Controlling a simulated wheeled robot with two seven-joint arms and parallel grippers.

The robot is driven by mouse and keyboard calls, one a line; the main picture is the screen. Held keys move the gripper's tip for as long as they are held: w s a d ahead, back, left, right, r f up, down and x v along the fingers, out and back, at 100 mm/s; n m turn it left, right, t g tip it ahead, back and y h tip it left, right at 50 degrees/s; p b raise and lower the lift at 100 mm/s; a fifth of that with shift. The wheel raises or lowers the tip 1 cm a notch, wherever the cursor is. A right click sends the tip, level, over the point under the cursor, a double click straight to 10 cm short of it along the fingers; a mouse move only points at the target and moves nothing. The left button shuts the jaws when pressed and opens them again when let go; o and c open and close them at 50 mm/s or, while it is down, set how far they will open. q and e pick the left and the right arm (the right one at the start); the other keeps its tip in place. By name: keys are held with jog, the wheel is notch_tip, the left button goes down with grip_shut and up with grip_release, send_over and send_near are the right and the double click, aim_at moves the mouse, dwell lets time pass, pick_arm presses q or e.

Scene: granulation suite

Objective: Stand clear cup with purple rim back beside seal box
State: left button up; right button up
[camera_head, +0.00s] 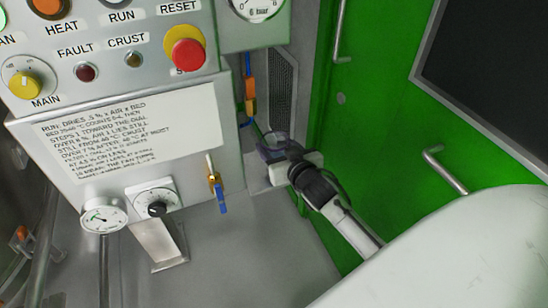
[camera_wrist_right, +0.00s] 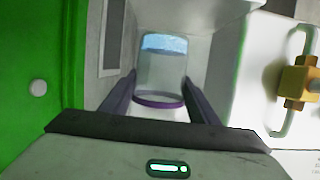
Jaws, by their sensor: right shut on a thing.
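The clear cup with the purple rim (camera_head: 272,143) is at my right gripper (camera_head: 274,153), in a narrow recess between the grey panel and the green wall. In the right wrist view the cup (camera_wrist_right: 162,76) is between the two dark fingers of the right gripper (camera_wrist_right: 160,104), its purple rim toward the bottom of that picture. The fingers are shut on it. Something bluish shows at the cup's far end. In the head view the gripper hides part of the cup. I cannot tell which thing is the seal box. My left gripper is not in view.
A valve with a blue handle (camera_head: 222,205) sticks out left of my gripper; its yellow body (camera_wrist_right: 297,78) shows in the right wrist view. A mesh side (camera_head: 283,90) borders the recess. The green wall (camera_head: 375,130) with handles is close on the right.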

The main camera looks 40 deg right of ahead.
aim_at(276, 156)
jog(key=shift+f+b, duration=0.5)
jog(key=shift+f, duration=1.35)
jog(key=o, duration=1.1)
jog(key=shift+o, duration=0.2)
jog(key=shift+r, duration=0.2)
jog(key=p+v, duration=0.2)
jog(key=v, duration=0.9)
jog(key=s+a+f+n+g+y, duration=0.5)
jog(key=s+a+f, duration=1)
jog(key=a, duration=0.3)
jog(key=shift+s+a+f+g+y, duration=0.2)
jog(key=shift+s+f+g+y, duration=0.1)
jog(key=shift+s+f+y, duration=0.15)
